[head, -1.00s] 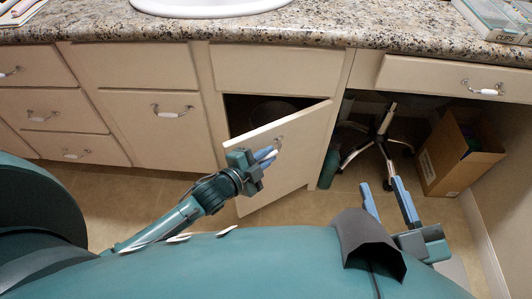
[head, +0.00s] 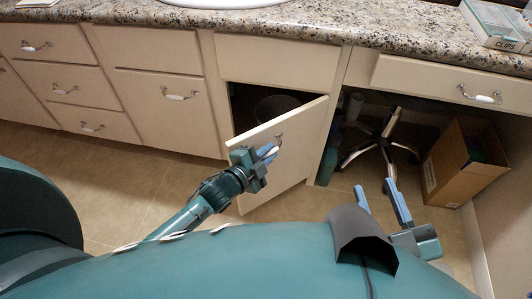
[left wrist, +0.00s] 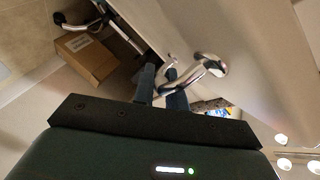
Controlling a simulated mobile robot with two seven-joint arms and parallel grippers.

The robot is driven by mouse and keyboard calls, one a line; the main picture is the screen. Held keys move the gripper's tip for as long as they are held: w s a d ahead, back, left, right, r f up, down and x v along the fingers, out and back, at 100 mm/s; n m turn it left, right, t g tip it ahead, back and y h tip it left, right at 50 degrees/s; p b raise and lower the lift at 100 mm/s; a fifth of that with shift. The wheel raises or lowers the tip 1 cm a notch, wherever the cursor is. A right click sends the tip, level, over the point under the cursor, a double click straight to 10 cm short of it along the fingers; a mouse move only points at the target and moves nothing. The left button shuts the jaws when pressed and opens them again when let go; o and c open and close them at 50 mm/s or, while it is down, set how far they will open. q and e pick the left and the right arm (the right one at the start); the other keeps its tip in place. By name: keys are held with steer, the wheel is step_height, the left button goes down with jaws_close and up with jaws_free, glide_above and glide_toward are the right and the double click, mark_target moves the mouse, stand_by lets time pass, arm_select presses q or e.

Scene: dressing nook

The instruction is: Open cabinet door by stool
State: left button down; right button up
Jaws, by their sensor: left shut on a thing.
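The cabinet door (head: 293,143) beside the stool (head: 381,142) stands partly open, swung out from its dark opening. My left gripper (head: 268,154) is at the outer face of the door and shut on the door's handle (head: 279,142). In the left wrist view, the shiny handle (left wrist: 205,68) passes at the fingertips of my left gripper (left wrist: 162,82). The stool's chrome base stands under the counter, to the right of the door. My right gripper (head: 378,191) is open and empty, low at the right and apart from the door.
A cardboard box (head: 464,160) stands under the counter at the right. A green cylinder (head: 327,166) is on the floor just behind the door's free edge. A rounded container (head: 277,106) shows inside the cabinet. Floor (head: 150,180) in front of the left drawers is clear.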

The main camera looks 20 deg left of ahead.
steer(key=shift+d, duration=0.1)
stand_by(0.4)
arm_select(q)
steer(key=c, duration=1.4)
jaws_free()
steer(key=shift+d, duration=0.1)
steer(key=shift+c, duration=0.2)
arm_select(e)
steer(key=shift+w+r, duration=0.1)
arm_select(q)
steer(key=shift+s, duration=0.1)
arm_select(e)
steer(key=shift+r, duration=0.1)
